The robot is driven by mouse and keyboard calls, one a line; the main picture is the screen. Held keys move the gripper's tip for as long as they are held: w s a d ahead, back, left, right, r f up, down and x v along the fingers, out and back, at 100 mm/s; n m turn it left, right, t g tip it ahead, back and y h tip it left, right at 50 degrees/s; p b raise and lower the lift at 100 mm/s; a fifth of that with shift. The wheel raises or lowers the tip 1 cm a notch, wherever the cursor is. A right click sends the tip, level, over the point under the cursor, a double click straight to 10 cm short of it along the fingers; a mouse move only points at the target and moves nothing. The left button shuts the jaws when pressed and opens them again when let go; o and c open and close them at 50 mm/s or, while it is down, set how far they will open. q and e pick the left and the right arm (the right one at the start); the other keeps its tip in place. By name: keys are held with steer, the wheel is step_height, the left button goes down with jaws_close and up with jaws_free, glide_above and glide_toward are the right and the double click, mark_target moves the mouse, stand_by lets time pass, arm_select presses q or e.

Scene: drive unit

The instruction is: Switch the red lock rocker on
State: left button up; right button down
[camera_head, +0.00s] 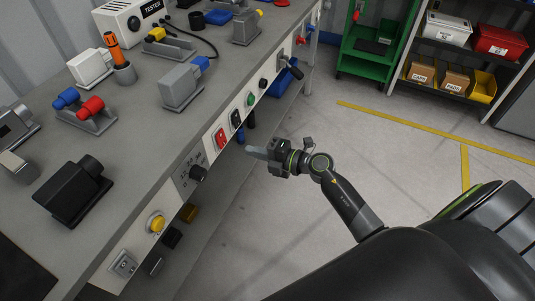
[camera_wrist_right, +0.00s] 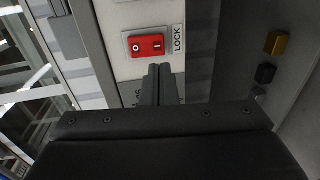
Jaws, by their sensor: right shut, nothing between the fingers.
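The red lock rocker (camera_head: 221,138) sits on the front panel of the workbench in the head view. In the right wrist view the red rocker (camera_wrist_right: 147,45) shows O and I marks, with a LOCK label (camera_wrist_right: 178,39) beside it. My right gripper (camera_head: 250,151) is shut and empty, a little to the right of the rocker in the head view. In the wrist view its fingertips (camera_wrist_right: 158,70) lie just below the rocker in the picture. I cannot tell whether they touch it. My left gripper is not in view.
On the same panel are a dark switch (camera_head: 235,119), a green button (camera_head: 250,99), a black knob (camera_head: 198,173), a yellow button (camera_head: 157,222) and a white switch (camera_head: 123,264). Fixtures stand on the bench top (camera_head: 140,150). The floor (camera_head: 330,130) beyond my right arm is clear.

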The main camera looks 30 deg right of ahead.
mark_target(224, 145)
steer(key=x, duration=0.6)
steer(key=shift+f+b, duration=0.1)
steer(key=shift+b, duration=0.2)
steer(key=shift+w+a, duration=0.3)
steer(key=shift+w, duration=0.1)
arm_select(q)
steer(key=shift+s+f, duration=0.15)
arm_select(e)
steer(key=shift+f, duration=0.1)
